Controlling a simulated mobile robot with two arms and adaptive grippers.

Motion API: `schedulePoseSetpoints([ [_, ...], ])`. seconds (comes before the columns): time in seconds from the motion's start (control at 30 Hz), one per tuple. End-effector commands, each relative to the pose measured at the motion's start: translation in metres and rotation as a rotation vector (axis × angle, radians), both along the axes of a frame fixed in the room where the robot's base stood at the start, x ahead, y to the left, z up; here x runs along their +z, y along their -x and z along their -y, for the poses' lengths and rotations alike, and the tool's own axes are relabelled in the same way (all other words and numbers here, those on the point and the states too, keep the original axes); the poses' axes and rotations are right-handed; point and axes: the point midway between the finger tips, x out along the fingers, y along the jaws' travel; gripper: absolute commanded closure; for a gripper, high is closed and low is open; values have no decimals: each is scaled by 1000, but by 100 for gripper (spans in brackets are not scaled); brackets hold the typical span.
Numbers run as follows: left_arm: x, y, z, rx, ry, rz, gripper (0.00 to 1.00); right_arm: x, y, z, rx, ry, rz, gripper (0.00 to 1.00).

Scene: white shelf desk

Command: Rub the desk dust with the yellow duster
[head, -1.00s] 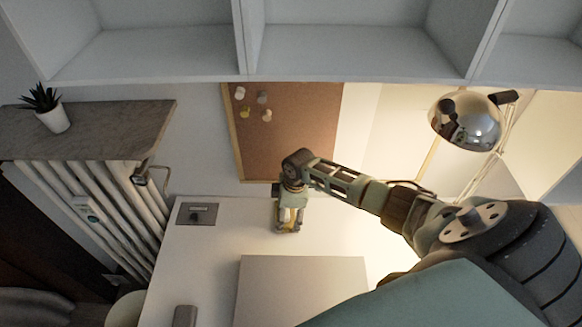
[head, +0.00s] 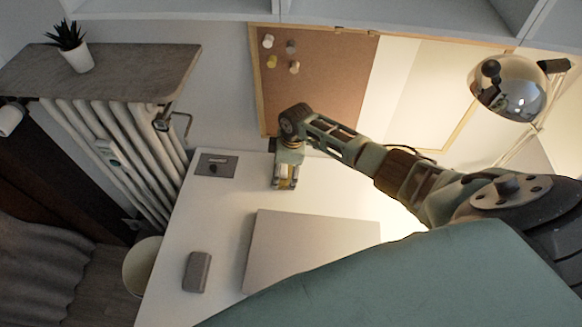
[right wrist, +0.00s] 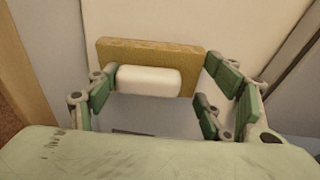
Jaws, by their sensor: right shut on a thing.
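The yellow duster (right wrist: 150,53) shows in the right wrist view as a tan-yellow block with a white grip (right wrist: 149,80). My right gripper (right wrist: 160,88) has its green fingers on both sides of the white grip and is shut on it. In the head view my right gripper (head: 286,178) points down over the back left of the white desk (head: 215,225), with a little yellow of the duster between its fingers. I cannot tell if the duster touches the desk. No dust can be made out. My left gripper is not in view.
A flat grey panel (head: 310,245) lies on the desk in front of the gripper. A grey case (head: 197,271) lies to its left, and a dark plate (head: 215,165) at the back left corner. A chrome lamp (head: 510,88) hangs at right. Shelves are above.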

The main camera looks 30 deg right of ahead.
Motion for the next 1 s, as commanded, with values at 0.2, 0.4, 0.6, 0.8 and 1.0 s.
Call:
schedulePoseSetpoints([
  [0.2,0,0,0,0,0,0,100,0,0,-1,0,1,-2,48],
  [0.4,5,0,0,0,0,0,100,6,0,-1,-1,2,-1,48],
  [0.6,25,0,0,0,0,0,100,26,-1,0,-1,1,-1,48],
  [0.8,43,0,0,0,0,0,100,46,0,0,-1,2,-1,48],
  [1.0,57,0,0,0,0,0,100,61,0,-1,-1,1,-2,48],
])
